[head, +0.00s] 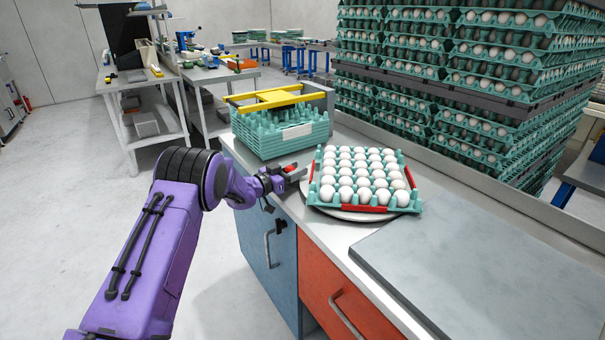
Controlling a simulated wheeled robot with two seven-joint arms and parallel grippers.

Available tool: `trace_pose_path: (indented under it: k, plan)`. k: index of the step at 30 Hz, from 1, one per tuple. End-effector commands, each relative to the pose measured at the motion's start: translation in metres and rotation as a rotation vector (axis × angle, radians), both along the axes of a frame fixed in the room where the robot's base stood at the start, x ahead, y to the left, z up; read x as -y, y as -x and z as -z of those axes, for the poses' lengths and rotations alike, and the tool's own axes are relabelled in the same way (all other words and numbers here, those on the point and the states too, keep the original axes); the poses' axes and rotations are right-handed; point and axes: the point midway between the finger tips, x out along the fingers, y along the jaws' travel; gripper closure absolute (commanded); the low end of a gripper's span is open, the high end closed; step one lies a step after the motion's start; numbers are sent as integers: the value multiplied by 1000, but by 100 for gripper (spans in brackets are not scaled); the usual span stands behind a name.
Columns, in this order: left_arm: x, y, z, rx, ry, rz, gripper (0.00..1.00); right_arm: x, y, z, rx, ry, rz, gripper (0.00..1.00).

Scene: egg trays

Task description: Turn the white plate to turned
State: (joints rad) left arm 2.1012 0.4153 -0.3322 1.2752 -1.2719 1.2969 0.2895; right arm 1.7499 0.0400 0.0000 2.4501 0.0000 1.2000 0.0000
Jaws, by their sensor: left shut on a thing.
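The white plate (347,215) is round and lies on the worktop. It shows as a rim around the front and left of a green egg tray (327,203) that sits on it and hides most of it. The tray is full of white eggs and has red strips on its edges. My left gripper (297,173) comes in from the left, low at the left edge of the plate and tray. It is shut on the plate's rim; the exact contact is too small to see. My right gripper is not in view.
A stack of empty green trays (281,140) with a yellow frame (276,97) on top stands behind my left gripper. A grey slab (480,270) lies right of the plate. Tall stacks of filled egg trays (470,70) stand behind the worktop (318,224).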

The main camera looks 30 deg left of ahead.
Motion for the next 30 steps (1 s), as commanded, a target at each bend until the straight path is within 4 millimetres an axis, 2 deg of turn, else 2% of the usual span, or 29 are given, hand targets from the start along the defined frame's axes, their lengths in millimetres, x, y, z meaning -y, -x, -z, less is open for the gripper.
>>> trace_pose_path:
  k: [14, 15, 16, 25, 28, 30]
  plan:
    - [-3, 1, 0, -1, 3, 2, 100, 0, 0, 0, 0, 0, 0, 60]
    - [-3, 1, 0, -1, 3, 2, 47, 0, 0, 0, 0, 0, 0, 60]
    - [-3, 1, 0, -1, 2, 2, 40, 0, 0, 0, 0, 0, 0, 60]
    - [-3, 2, 0, 0, 1, 3, 40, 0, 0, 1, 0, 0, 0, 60]
    - [-6, 13, 0, -1, 2, 2, 40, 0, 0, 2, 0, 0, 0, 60]
    - [-10, 28, 0, 0, 4, 1, 40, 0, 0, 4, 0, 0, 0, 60]
